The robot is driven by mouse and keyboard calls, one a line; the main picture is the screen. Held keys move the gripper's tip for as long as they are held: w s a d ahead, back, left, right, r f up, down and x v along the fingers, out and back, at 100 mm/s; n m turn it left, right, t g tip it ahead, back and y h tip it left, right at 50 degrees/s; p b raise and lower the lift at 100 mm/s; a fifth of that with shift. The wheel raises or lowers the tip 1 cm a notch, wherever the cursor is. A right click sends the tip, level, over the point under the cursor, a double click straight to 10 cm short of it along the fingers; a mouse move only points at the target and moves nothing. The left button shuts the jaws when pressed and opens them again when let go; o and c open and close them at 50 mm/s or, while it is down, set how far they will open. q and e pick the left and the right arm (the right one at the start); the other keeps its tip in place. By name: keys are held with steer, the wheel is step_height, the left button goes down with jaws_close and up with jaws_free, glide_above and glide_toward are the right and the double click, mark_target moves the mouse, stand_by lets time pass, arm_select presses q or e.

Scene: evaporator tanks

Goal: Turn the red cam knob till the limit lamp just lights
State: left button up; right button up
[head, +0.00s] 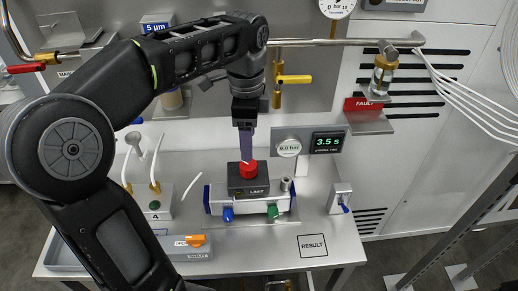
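The red cam knob (248,170) sits on top of a dark block (248,186) marked LIMIT. My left gripper (246,158) points straight down from above, with its fingertips at the knob's top. The fingers line up in this view, so I cannot tell whether they are open or shut, or whether they grip the knob. No lit lamp can be made out on the block. A small grey cylinder (286,184) stands at its right. My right gripper is out of view.
The block sits on a silver fixture (247,208) with blue and green knobs. A display (328,143) reading 3.5 s stands behind right, next to a round gauge. A toggle box (341,198) is at the right.

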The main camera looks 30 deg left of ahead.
mark_target(248, 165)
arm_select(q)
steer(key=shift+s+r, duration=0.1)
steer(key=shift+s, duration=0.2)
steer(key=shift+w+f, duration=0.2)
steer(key=shift+f, duration=0.15)
steer(key=shift+f+b, duration=0.4)
steer(key=shift+b, duration=0.15)
step_height(248, 165, down, 6)
steer(key=shift+f, duration=0.25)
steer(key=shift+s, duration=0.1)
steer(key=shift+c, duration=0.2)
